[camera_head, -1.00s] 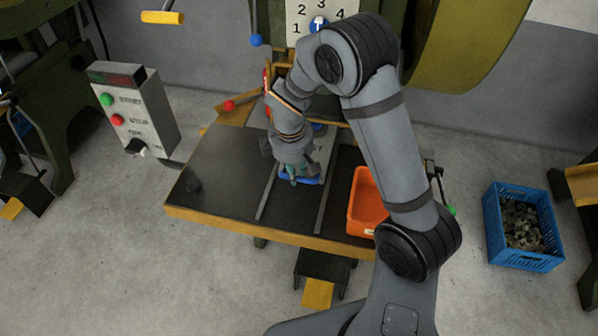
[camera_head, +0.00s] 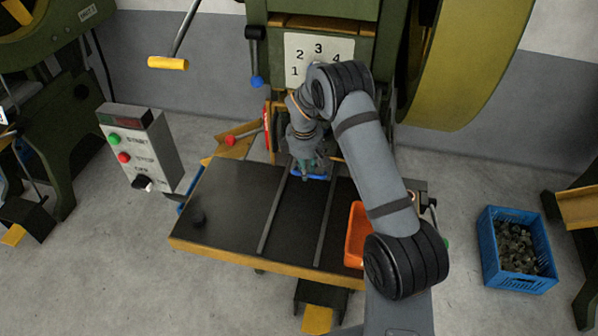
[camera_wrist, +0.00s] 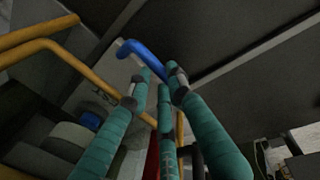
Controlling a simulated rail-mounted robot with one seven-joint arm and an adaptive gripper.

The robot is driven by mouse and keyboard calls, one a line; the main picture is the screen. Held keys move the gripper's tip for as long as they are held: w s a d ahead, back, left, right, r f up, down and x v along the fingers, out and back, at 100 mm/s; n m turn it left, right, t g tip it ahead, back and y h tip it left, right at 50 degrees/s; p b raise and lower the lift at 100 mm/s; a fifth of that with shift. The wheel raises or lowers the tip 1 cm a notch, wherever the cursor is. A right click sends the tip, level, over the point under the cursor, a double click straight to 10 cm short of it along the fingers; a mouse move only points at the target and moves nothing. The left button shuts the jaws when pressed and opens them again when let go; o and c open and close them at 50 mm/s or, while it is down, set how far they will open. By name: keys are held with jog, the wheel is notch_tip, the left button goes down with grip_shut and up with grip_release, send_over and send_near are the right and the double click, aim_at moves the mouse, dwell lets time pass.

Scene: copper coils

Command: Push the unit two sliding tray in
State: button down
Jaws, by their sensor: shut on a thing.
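The sliding tray shows in the wrist view as a pale grey plate (camera_wrist: 118,72) with a blue handle (camera_wrist: 143,50) at its front. In the head view, the blue handle (camera_head: 322,177) lies at the far end of the two rails on the dark table, by the press opening. My gripper (camera_head: 308,170) is there, shut on the handle. In the wrist view, the teal fingers of my gripper (camera_wrist: 162,78) close around the handle's near end. My arm and gripper hide most of the tray in the head view.
The dark table (camera_head: 225,205) is mostly clear, with two rails (camera_head: 327,220) on it. An orange bin (camera_head: 356,235) stands at its right. Yellow bars (camera_wrist: 65,50) run close to my fingers. A control box (camera_head: 143,145) stands left and a blue crate (camera_head: 490,245) right.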

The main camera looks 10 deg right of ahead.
jog(key=shift+w+d+r, duration=0.15)
jog(key=shift+w+r, duration=0.05)
jog(key=shift+w, duration=0.1)
jog(key=c, duration=1.8)
grip_release()
jog(key=shift+c, duration=0.2)
jog(key=shift+f, duration=0.1)
jog(key=shift+s, duration=0.1)
notch_tip(320, 180, up, 12)
jog(key=s+a, duration=0.1)
jog(key=s, duration=0.1)
jog(key=shift+f, duration=0.2)
